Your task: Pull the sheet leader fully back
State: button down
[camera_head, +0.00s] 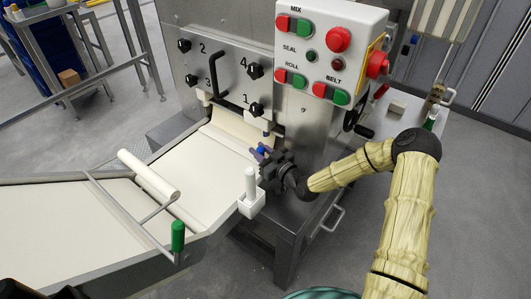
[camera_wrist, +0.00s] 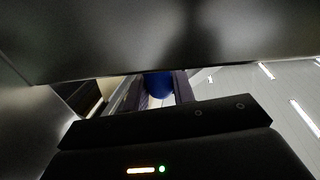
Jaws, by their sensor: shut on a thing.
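My gripper (camera_head: 261,152) reaches in from the right, at the front of the machine beside the infeed. It is shut on a small blue knob (camera_head: 263,149), which shows between the dark fingers in the wrist view (camera_wrist: 158,85). The knob appears to be the grip of the sheet leader, but the fingers hide how it joins. A cream sheet (camera_head: 222,140) comes out beneath the machine's front panel and lies on the sloping pale belt (camera_head: 180,215), just left of my gripper.
A white roller (camera_head: 149,176) lies across the belt. A white post (camera_head: 250,184) and a green-handled lever (camera_head: 178,237) stand on the near rail. The control box (camera_head: 332,50) with red and green buttons hangs above my arm. A drawer handle (camera_head: 328,222) sticks out below.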

dwell(0.3)
jog(key=c, duration=1.2)
grip_release()
jog(key=shift+d, duration=0.1)
jog(key=p+v, duration=0.1)
jog(key=v, duration=1.6)
jog(key=shift+s+d, duration=0.1)
